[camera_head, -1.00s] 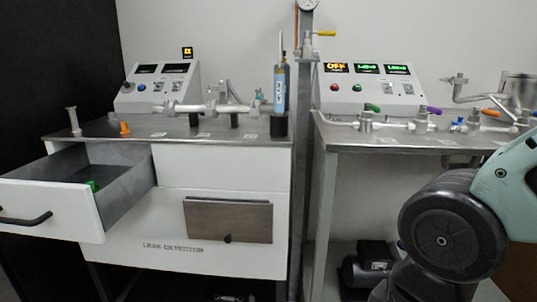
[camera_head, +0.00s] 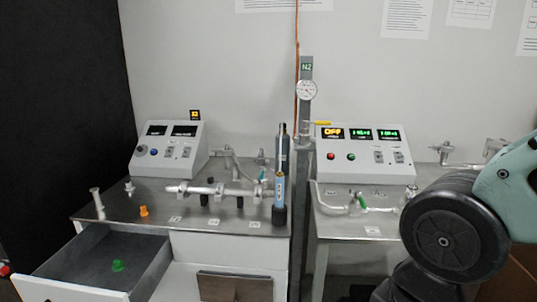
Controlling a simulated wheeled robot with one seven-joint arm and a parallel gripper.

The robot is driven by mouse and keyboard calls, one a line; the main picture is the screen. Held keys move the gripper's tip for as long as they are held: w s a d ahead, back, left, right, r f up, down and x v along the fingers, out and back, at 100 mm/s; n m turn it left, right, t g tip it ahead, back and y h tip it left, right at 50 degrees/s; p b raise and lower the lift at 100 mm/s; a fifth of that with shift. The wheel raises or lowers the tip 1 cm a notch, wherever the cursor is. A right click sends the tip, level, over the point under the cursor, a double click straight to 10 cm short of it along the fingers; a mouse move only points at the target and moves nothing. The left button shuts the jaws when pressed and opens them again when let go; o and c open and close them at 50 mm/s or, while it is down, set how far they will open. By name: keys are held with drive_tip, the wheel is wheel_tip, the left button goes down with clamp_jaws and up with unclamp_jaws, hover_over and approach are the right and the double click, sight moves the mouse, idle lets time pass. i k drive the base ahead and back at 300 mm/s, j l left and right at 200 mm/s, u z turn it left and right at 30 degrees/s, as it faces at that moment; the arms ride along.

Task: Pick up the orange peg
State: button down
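The orange peg (camera_head: 144,211) stands on the grey metal top of the left bench (camera_head: 120,199), near its front left part. It is small and sits a little right of a pale upright post (camera_head: 97,203) and in front of a small metal fitting (camera_head: 129,187). Nothing covers it. My arm shows at the right edge, with a large dark joint and a pale green link. My gripper is not in the picture, so its state and hold are hidden.
An open drawer (camera_head: 62,273) juts out below the peg, with a green piece (camera_head: 118,265) inside. A horizontal pipe assembly (camera_head: 212,189) and a blue-labelled cylinder (camera_head: 279,190) stand right of the peg. A control box (camera_head: 170,148) stands behind. The right bench (camera_head: 345,229) carries valves.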

sight(143, 207)
drive_tip(key=i+j+z, duration=0.15)
drive_tip(key=j, duration=0.4)
drive_tip(key=i+j+z, duration=0.15)
drive_tip(key=j, duration=0.45)
drive_tip(key=i+j+z, duration=0.15)
drive_tip(key=j, duration=0.45)
drive_tip(key=j+z, duration=0.15)
drive_tip(key=j, duration=0.45)
